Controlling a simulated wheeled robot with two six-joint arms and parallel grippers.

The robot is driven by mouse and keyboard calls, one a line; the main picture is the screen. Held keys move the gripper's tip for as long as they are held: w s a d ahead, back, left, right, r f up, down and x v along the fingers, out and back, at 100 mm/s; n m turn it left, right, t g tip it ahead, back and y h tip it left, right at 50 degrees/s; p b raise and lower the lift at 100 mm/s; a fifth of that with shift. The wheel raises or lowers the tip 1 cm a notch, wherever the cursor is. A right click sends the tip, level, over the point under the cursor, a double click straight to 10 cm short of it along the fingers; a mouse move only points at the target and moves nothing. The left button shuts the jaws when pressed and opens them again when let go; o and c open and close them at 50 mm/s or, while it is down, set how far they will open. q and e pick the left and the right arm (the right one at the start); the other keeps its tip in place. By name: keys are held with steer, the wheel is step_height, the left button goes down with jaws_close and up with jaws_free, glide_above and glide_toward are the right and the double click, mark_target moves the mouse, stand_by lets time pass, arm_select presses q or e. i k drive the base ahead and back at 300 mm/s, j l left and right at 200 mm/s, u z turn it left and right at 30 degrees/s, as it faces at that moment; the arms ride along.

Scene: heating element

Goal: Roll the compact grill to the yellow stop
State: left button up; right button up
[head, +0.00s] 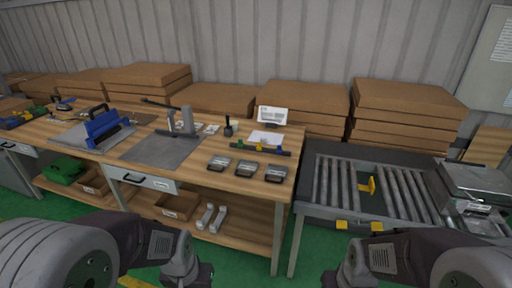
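A silver metallic appliance (474,183), which looks like the compact grill, is at the far right, partly cut off by the frame edge. It is at the right end of the roller table (330,211). A yellow stop (367,186) stands among the rollers, left of the appliance and apart from it. My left gripper (203,277) is at the bottom edge, in front of the wooden bench. My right gripper (332,280) is at the bottom edge, in front of the roller table. Both are low, cut off and away from the appliance; their fingers do not show clearly.
The wooden workbench (215,184) on the left carries a blue tool (106,128), a grey press (182,121) and three dark metal pieces. Stacked cardboard boxes (403,108) stand behind. Two yellow blocks (375,226) sit on the table's front edge. The rollers between stop and appliance look clear.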

mark_target(479, 194)
steer(key=z, duration=1.8)
